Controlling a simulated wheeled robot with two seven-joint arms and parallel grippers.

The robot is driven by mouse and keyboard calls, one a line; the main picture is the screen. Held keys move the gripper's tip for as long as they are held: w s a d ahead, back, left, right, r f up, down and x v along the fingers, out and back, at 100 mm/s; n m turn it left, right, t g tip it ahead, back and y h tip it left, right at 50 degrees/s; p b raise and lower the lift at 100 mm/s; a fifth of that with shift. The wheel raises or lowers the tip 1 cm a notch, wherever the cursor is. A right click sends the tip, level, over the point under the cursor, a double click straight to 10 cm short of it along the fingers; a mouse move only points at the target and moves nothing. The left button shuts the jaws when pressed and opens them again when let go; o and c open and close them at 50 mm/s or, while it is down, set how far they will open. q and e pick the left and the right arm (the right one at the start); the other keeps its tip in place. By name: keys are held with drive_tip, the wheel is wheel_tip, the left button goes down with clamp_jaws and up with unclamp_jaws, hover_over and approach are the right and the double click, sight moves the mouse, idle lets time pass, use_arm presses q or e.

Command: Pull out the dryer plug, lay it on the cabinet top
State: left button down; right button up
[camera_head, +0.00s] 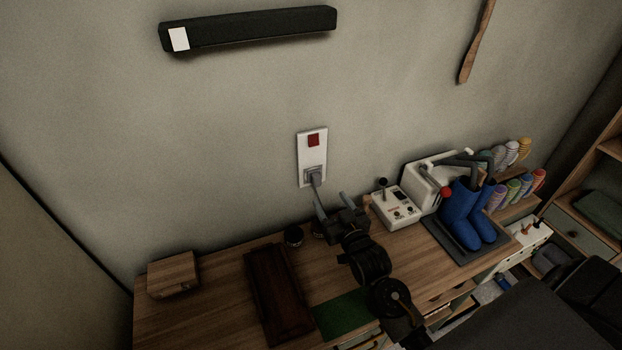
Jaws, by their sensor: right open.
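The grey dryer plug (314,175) sits in the lower part of the white wall socket plate (313,148), below a red switch. My right gripper (331,198) is open just below and to the right of the plug. One finger reaches up close to the plug; I cannot tell whether it touches. The plug's cord is not clearly visible behind the gripper. The wooden cabinet top (222,312) lies below the socket. A boot dryer with blue boots (466,214) stands on its right part. My left gripper is not in view.
A wooden box (173,274), a dark brown tray (277,297) and a green mat (343,314) are on the cabinet top. A white control box (396,207) stands right of my gripper. Several coloured spools (517,188) are at the right. A dark bar (250,29) hangs above.

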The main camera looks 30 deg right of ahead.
sight(318, 183)
drive_tip(key=w, duration=0.1)
drive_tip(key=w+b, duration=0.1)
drive_tip(key=w, duration=0.2)
drive_tip(key=shift+d+f+b, duration=0.1)
drive_tip(key=shift+f+b, duration=0.2)
drive_tip(key=shift+b, duration=0.05)
drive_tip(key=w, duration=0.4)
drive_tip(key=shift+w+d+r+b, duration=0.1)
drive_tip(key=shift+w+d+b, duration=0.05)
drive_tip(key=shift+w+b, duration=0.25)
drive_tip(key=shift+w, duration=0.4)
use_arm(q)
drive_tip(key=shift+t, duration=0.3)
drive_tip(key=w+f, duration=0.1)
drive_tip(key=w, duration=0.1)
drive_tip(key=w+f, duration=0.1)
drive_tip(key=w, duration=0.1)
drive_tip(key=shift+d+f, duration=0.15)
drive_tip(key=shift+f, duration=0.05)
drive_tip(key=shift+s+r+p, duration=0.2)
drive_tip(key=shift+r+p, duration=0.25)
